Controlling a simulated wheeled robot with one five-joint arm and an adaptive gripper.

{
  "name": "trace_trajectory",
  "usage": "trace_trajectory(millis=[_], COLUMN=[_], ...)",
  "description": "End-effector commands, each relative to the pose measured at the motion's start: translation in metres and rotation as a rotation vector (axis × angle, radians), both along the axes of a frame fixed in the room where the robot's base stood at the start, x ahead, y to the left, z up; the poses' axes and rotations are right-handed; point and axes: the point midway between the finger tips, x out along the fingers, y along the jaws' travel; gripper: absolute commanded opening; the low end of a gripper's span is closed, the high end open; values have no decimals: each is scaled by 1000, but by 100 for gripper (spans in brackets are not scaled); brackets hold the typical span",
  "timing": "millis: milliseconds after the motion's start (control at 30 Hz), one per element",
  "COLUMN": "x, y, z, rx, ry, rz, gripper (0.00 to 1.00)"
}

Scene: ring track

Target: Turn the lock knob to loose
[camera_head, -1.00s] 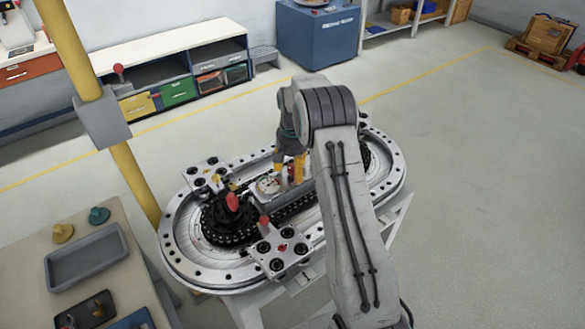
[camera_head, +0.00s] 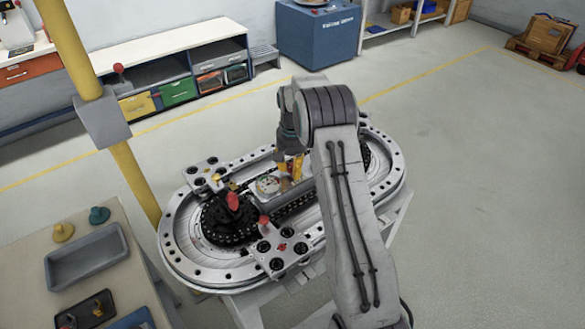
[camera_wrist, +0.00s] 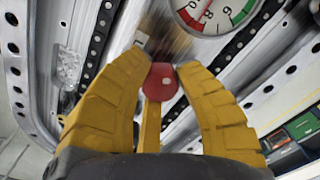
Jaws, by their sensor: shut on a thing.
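The ring track (camera_head: 172,240) is a silver oval on a stand, partly hidden by my arm. In the wrist view a red knob (camera_wrist: 162,82) with a pale spot on its end sits between the yellow fingers of my gripper (camera_wrist: 165,70). The fingers are closed in on its sides, and a third finger lies behind it. In the head view my gripper (camera_head: 291,166) is over the middle of the track, and the gripped knob cannot be made out there. A round dial gauge (camera_head: 268,184) is just left of my gripper; it also shows at the top of the wrist view (camera_wrist: 204,12).
A red-topped handle (camera_head: 233,202) stands on the black sprocket, and another red knob (camera_head: 264,222) stands by the front plate (camera_head: 283,246). A yellow post (camera_head: 130,170) and a table with a grey tray (camera_head: 87,257) are at left.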

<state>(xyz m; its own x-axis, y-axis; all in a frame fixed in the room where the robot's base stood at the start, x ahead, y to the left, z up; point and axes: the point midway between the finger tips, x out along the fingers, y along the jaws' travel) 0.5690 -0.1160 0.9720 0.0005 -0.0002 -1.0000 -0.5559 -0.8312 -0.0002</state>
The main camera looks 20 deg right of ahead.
Motion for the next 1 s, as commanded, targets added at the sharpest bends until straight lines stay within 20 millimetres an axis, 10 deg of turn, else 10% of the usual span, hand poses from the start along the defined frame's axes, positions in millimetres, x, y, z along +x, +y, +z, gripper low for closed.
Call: trace_trajectory(millis=[1000], x=[0], y=[1], z=[-3], rx=[0], ry=[0], rz=[758], gripper=[0])
